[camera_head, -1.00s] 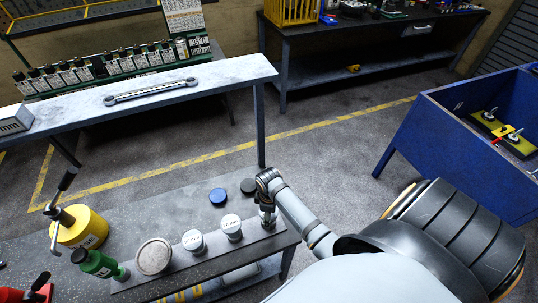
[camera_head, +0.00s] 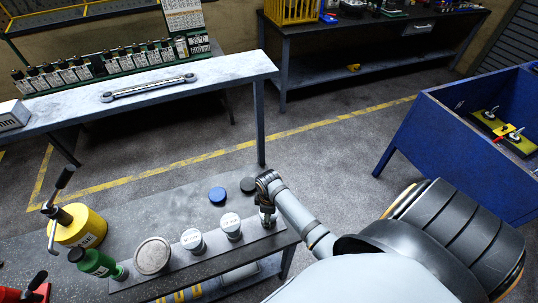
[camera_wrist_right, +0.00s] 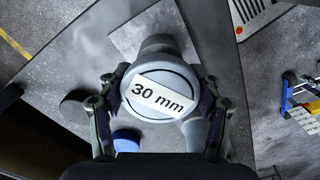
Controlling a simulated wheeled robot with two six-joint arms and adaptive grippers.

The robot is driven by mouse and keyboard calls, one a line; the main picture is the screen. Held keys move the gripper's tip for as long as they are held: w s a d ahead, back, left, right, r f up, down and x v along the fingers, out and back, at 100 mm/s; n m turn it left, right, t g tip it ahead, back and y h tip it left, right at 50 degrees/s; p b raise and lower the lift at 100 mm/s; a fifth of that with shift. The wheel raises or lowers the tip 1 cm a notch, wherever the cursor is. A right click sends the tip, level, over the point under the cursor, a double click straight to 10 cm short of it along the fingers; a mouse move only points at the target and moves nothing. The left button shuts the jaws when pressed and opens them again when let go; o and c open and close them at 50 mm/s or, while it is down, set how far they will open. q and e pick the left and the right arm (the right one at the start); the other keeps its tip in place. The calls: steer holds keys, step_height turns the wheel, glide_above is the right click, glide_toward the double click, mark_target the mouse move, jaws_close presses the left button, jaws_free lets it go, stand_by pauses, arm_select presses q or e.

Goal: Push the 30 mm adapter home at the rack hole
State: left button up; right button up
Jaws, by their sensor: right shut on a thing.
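The 30 mm adapter (camera_wrist_right: 158,96) is a grey round piece with a white label reading "30 mm", seen from above in the right wrist view. My right gripper (camera_wrist_right: 160,103) is shut on it, one finger on each side. In the head view my right gripper (camera_head: 267,216) is low over the right end of the rack (camera_head: 212,256), a grey strip on the low bench. The adapter's lower end and the rack hole are hidden, so I cannot tell how deep it sits. My left gripper is not in view.
Two white-topped adapters (camera_head: 231,223) (camera_head: 191,239) and a wide grey disc (camera_head: 152,254) stand along the rack. A blue cap (camera_head: 217,195) and a dark cap (camera_head: 248,185) lie behind.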

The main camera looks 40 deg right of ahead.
steer(key=shift+w+f, duration=0.1)
steer(key=shift+f, duration=0.35)
steer(key=o, duration=1.2)
steer(key=shift+o, duration=0.9)
step_height(320, 180, up, 12)
steer(key=shift+r, duration=0.1)
